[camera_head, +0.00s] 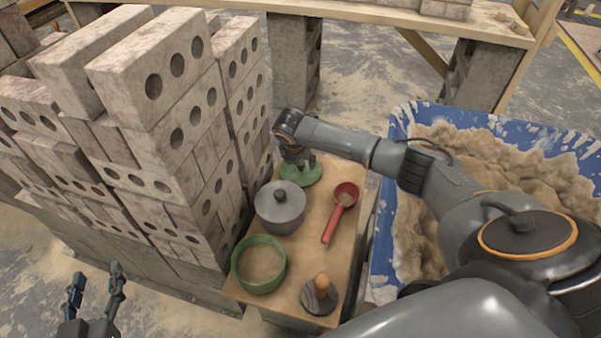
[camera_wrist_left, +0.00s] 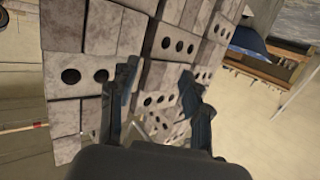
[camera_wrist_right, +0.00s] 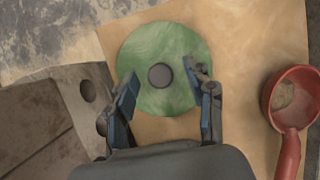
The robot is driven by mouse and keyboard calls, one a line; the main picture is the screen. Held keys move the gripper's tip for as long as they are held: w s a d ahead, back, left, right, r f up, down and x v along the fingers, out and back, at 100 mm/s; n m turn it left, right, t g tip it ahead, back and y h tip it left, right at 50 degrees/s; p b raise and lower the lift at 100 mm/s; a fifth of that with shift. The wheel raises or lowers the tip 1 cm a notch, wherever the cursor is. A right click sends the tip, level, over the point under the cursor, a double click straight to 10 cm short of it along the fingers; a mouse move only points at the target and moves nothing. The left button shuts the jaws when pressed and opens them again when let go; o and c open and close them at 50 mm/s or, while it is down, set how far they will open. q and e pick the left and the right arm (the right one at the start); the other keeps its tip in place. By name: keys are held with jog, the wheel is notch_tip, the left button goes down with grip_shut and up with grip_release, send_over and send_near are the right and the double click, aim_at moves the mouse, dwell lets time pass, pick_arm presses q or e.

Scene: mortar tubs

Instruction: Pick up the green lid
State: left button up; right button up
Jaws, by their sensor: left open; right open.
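The green lid (camera_head: 311,174) lies at the far end of the small wooden table, partly hidden by my right gripper in the head view. In the right wrist view the lid (camera_wrist_right: 140,50) is a round green disc with a dark round knob (camera_wrist_right: 160,75) in its middle. My right gripper (camera_wrist_right: 165,82) is open above the lid, and the knob shows between its fingertips; I cannot tell how high it is. It also shows in the head view (camera_head: 297,160). My left gripper (camera_head: 96,278) is open and empty at the lower left, away from the table.
On the table (camera_head: 312,236) stand a grey lidded pot (camera_head: 279,214), a red ladle (camera_head: 336,216), an open green pot (camera_head: 245,278) and a wooden-knobbed tool (camera_head: 319,297). Stacked bricks (camera_head: 160,130) rise close on the left. A blue tub (camera_head: 382,235) of mortar stands right.

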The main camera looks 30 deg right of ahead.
jog(key=shift+w+d+f, duration=0.15)
jog(key=shift+d+f, duration=0.1)
jog(key=shift+f, duration=0.4)
pick_arm(q)
jog(key=r, duration=0.1)
jog(key=r+t, duration=0.2)
jog(key=shift+w+d+r, duration=0.1)
jog(key=shift+w+d, duration=0.2)
jog(key=shift+d, duration=0.05)
pick_arm(e)
grip_shut()
